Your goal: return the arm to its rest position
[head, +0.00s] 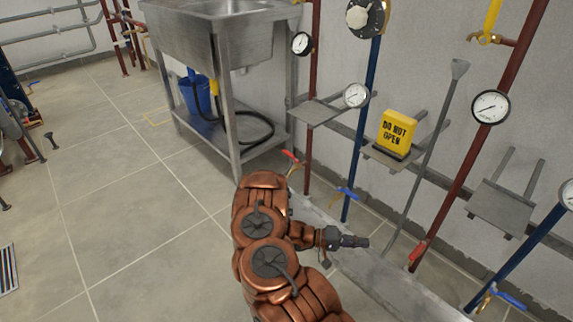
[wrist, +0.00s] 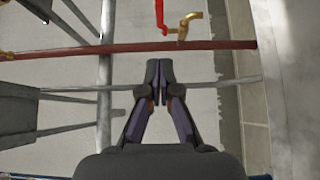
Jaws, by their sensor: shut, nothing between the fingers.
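My gripper (head: 356,241) is at the end of my copper-coloured arm, low in front of the pipes along the wall in the head view. In the wrist view my gripper (wrist: 160,75) has its two dark fingers together with nothing held between them. Beyond the fingertips a red-brown pipe (wrist: 80,51) crosses the wrist view, with a red-handled brass valve (wrist: 178,28) above it. A thin grey rod (wrist: 226,84) crosses behind the fingers.
Pipes with gauges (head: 491,106) and valves, among them a blue-handled valve (head: 346,193), stand along the wall. A yellow "DO NOT OPEN" sign (head: 397,132) sits on a small shelf. A steel sink stand (head: 228,100) is at the back. The tiled floor (head: 130,220) at left is mostly clear.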

